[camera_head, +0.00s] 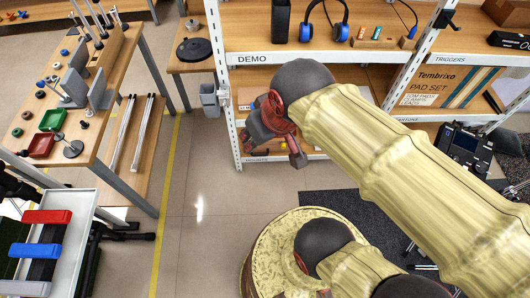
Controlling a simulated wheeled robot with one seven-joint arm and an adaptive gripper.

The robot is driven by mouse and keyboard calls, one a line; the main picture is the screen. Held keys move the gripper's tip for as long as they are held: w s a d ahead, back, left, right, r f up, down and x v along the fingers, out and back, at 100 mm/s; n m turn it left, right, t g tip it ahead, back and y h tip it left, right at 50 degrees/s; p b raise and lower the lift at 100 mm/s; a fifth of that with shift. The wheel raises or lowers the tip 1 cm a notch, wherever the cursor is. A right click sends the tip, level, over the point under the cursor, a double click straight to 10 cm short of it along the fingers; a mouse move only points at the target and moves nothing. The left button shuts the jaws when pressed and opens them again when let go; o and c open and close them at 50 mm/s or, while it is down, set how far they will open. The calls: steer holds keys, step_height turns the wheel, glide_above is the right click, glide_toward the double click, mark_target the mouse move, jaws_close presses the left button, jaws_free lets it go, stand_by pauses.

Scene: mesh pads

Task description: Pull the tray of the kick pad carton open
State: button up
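My gripper (272,143), dark red and grey, hangs at the end of my pale yellow arm in front of the left part of the white shelf rack (234,135). Its fingers point down and away, and their gap is not clear from this angle. No object shows in it. A brown carton (445,85) printed "Tembrixo PAD SET" stands on the rack's middle shelf, right of my gripper and behind my arm. No carton marked as a kick pad and no tray of one can be made out. My arm and gripper hide much of the middle and lower shelves.
The upper shelf holds blue headphones (327,22) and a black speaker-like box (281,20). A grey bin (209,98) is beside the rack. A workbench (98,130) and a white cart (68,235) stand left. The floor (195,190) between is clear.

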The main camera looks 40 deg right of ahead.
steer(key=w+d+f+m+g, duration=0.1)
steer(key=w+d+f+g, duration=0.2)
steer(key=f, duration=0.6)
steer(key=m+t+y+b, duration=0.2)
steer(key=m+y+b, duration=0.1)
steer(key=m, duration=1.9)
glide_toward(260, 155)
steer(key=shift+w+a+r+b+x, duration=0.1)
steer(key=shift+b+x, duration=0.5)
steer(key=shift+x, duration=0.8)
steer(key=shift+w+a+r+b+x, duration=0.15)
steer(key=shift+b+x, duration=0.5)
steer(key=shift+x, duration=0.7)
steer(key=shift+w+a+f+b+x, duration=0.1)
steer(key=shift+b+x, duration=0.5)
steer(key=shift+x, duration=0.8)
steer(key=shift+r, duration=0.15)
steer(key=shift+c, duration=1.4)
jaws_close()
